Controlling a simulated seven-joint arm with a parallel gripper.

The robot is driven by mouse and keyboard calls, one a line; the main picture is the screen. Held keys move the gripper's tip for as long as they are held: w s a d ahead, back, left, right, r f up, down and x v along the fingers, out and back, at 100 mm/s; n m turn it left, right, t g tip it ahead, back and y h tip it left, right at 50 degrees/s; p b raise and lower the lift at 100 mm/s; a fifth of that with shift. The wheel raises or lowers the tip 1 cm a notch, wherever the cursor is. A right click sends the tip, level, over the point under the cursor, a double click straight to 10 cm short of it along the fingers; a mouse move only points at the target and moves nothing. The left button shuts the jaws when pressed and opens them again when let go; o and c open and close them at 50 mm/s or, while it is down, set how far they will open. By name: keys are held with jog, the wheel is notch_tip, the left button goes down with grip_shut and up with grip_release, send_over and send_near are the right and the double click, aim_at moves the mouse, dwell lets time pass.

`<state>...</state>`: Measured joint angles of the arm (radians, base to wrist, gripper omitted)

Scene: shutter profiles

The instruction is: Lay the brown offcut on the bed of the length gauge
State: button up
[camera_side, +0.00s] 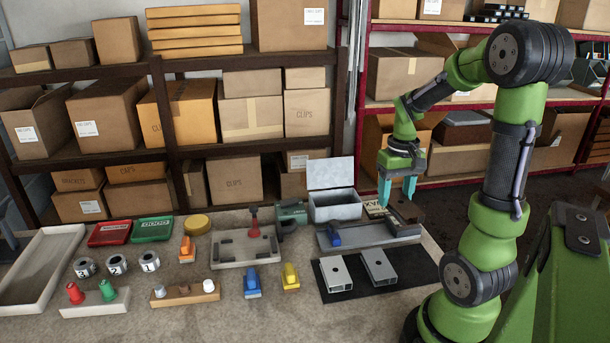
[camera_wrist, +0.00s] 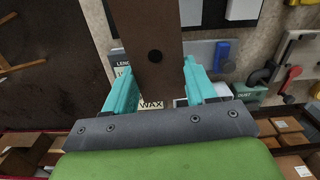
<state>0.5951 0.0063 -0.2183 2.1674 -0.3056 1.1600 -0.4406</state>
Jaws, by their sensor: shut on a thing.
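My gripper (camera_side: 397,200) has its two teal fingers pointing down at the right back of the table. It is shut on the brown offcut (camera_side: 406,211), a dark flat piece. In the wrist view the offcut (camera_wrist: 152,25) lies between the fingers (camera_wrist: 160,88) and shows a round black spot; it runs out of the top of the picture. The length gauge has a grey bed (camera_side: 372,233) with a blue slider (camera_side: 334,237) near its left end. The offcut is at the back right of the bed; whether it touches anything below, I cannot tell. Part of the gauge shows in the wrist view (camera_wrist: 199,57).
A black mat (camera_side: 350,290) with two grey profiles (camera_side: 379,267) lies in front of the gauge. An open grey box (camera_side: 336,207) stands behind it. A WAX label (camera_wrist: 151,104) shows near the fingers. A grey fixture (camera_side: 242,251) with a red knob stands left.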

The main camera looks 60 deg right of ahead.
jog(key=w+a+r+n, duration=0.2)
jog(key=w+a+n, duration=0.2)
jog(key=w+a, duration=0.5)
jog(key=w+a+r+n, duration=0.35)
jog(key=w+a, duration=0.35)
jog(key=a, duration=0.5)
jog(key=n, duration=0.9)
send_over(358, 235)
notch_tip(358, 235, down, 9)
jog(key=shift+n, duration=0.25)
jog(key=shift+a+f, duration=0.1)
jog(key=shift+f, duration=3.8)
jog(key=shift+f, duration=0.4)
